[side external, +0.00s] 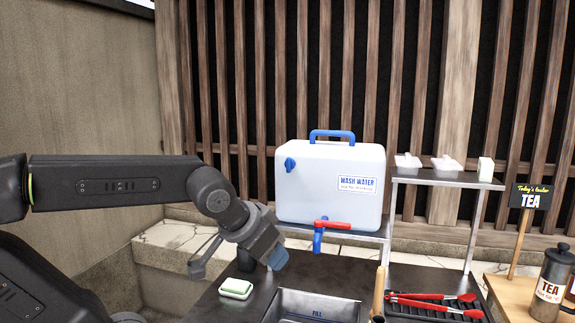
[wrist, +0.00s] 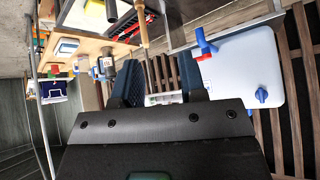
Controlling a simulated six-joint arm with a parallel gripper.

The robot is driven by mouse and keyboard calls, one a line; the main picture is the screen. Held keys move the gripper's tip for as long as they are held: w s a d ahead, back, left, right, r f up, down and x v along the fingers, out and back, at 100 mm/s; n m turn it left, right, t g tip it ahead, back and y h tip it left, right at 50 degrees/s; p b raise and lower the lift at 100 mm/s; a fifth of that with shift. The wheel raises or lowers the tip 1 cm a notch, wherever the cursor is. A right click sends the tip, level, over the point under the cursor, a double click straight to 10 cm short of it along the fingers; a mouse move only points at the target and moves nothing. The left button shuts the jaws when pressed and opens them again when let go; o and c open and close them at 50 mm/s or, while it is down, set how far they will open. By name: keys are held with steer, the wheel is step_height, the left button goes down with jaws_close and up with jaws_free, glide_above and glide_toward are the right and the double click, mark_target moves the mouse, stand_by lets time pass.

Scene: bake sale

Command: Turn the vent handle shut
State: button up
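The white water container (side external: 330,200) stands on a metal shelf, labelled "WASH WATER", with a blue carrying handle on top. A blue knob (side external: 290,164), apparently the vent handle, sits at its upper left; in the wrist view the knob (wrist: 261,95) is at the right. A blue tap with a red lever (side external: 330,225) is low on the front; this tap also shows in the wrist view (wrist: 205,44). My gripper (side external: 277,256) is below and left of the container, apart from it. In the wrist view its fingers (wrist: 158,78) are spread with nothing between them.
A sink basin (side external: 312,304) is below the tap. A green-and-white soap block (side external: 236,288) lies on the dark counter to its left. Red tongs (side external: 435,300) lie on a black rack at right, near a wooden-handled tool (side external: 378,290). A shelf (side external: 445,178) holds clear tubs.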

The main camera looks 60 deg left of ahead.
steer(key=w+a+r+n+t+y, duration=0.2)
steer(key=w+a+r+n+y, duration=0.2)
steer(key=w+a+r, duration=0.45)
steer(key=n+y, duration=0.3)
glide_toward(288, 163)
steer(key=shift+t, duration=0.3)
steer(key=x, duration=0.8)
steer(key=shift+a+f, duration=0.2)
steer(key=shift+w+a+f, duration=0.15)
steer(key=shift+w+a, duration=0.05)
jaws_close()
